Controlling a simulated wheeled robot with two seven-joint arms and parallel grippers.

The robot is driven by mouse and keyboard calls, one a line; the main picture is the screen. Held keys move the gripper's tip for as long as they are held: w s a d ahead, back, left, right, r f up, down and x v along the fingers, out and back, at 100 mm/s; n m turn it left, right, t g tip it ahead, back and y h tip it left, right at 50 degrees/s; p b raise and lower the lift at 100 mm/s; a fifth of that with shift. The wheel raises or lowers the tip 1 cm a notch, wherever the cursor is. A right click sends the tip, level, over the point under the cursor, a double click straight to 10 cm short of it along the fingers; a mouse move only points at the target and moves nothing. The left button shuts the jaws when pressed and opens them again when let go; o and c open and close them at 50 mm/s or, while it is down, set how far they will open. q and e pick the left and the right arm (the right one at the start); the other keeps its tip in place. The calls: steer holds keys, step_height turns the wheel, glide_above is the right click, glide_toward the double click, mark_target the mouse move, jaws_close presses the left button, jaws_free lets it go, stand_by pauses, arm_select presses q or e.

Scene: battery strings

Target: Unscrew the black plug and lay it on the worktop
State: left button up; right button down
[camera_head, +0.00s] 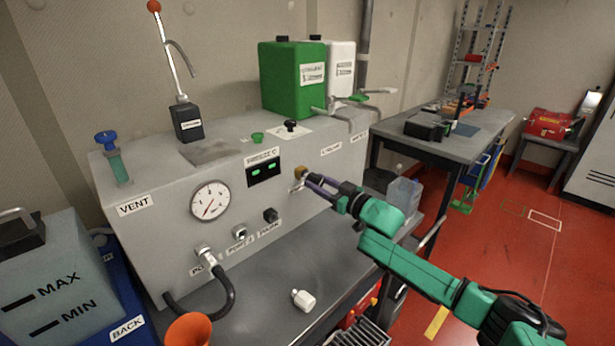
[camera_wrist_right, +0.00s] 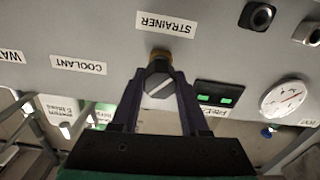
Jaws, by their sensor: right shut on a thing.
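A dark, faceted black plug (camera_wrist_right: 160,82) sits between the fingers of my right gripper (camera_wrist_right: 160,98), with a light stripe across its end face. A brass collar (camera_wrist_right: 160,55) shows at its base, against the grey panel by the STRAINER label. In the head view my right gripper (camera_head: 309,179) is at the same brass fitting (camera_head: 300,172) on the front of the grey machine (camera_head: 322,165). It is shut on the plug, which the fingers mostly hide there. The worktop (camera_head: 255,290) lies below the machine's front. My left gripper is out of view.
A black hose (camera_head: 225,295) hangs from a lower port. Another black fitting (camera_head: 270,215) sticks out left of my gripper. The worktop between bottle and machine looks clear.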

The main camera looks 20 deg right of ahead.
steer(key=shift+s+d+p, duration=0.2)
steer(key=shift+s+p, duration=0.1)
steer(key=shift+s, duration=0.4)
steer(key=shift+p+v, duration=0.65)
steer(key=shift+v, duration=0.5)
steer(key=shift+p+v, duration=0.8)
steer(key=shift+v, duration=0.4)
steer(key=shift+s+d+r, duration=0.1)
steer(key=shift+s, duration=0.1)
